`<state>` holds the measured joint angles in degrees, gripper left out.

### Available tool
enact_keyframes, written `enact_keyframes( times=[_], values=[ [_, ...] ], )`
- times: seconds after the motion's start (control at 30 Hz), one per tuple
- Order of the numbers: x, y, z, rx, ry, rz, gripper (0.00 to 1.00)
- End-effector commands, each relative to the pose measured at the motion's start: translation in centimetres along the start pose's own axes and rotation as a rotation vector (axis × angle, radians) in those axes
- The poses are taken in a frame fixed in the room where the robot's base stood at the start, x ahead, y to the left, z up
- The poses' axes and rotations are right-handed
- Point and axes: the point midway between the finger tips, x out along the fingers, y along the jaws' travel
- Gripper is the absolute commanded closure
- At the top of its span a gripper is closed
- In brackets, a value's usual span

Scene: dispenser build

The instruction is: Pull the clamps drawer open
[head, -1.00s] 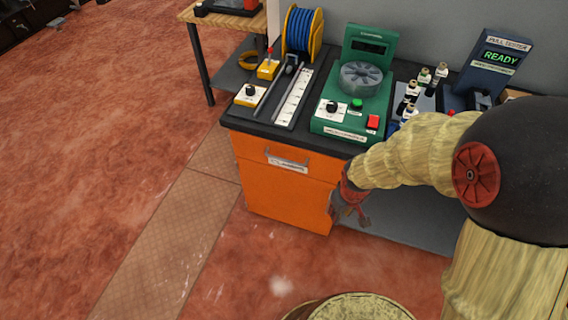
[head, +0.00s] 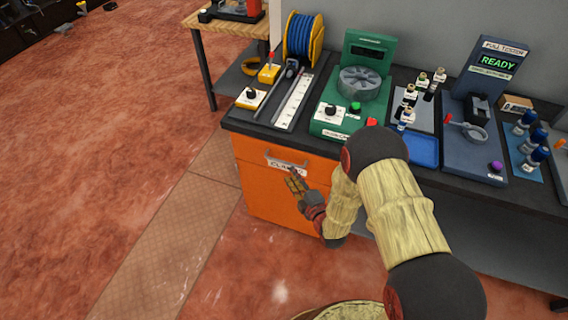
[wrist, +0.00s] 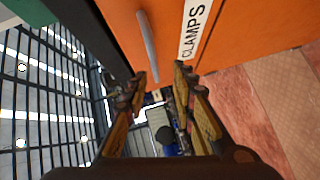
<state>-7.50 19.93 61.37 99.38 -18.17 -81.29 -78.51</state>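The clamps drawer (head: 255,154) is the orange top drawer of the cabinet under the bench's left end, and it looks closed. Its white CLAMPS label (wrist: 194,28) and grey bar handle (wrist: 148,48) show in the wrist view. The handle (head: 287,160) also shows in the head view, above the partly hidden label. My gripper (head: 292,180) is in front of the drawer, just below the handle in the picture. In the wrist view my gripper (wrist: 160,75) has its two fingers apart with nothing held, and the handle's near end lies around the gap between the fingertips. Contact cannot be told.
The dark benchtop (head: 325,68) above holds a green machine (head: 362,85), a blue cable reel (head: 303,38), small bottles and a pull tester (head: 490,75). The orange cabinet front (head: 265,200) continues below the drawer.

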Motion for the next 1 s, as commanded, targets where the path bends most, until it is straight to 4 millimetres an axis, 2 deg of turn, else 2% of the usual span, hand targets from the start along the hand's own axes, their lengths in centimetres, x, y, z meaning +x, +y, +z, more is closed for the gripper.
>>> enact_keyframes(
  times=[0.07,0.23,0.5,0.7,1.0],
  values=[
    [0.0,0.8,-0.1,-0.043,0.005,0.029,0.74],
    [1.1,0.7,-0.1,-0.069,0.005,0.028,0.74],
    [5.3,0.7,-0.2,-0.066,0.005,0.027,0.74],
    [7.3,0.8,-0.1,-0.065,0.003,0.027,0.74],
    [7.8,0.9,-0.1,-0.065,0.002,0.025,0.74]
  ],
)
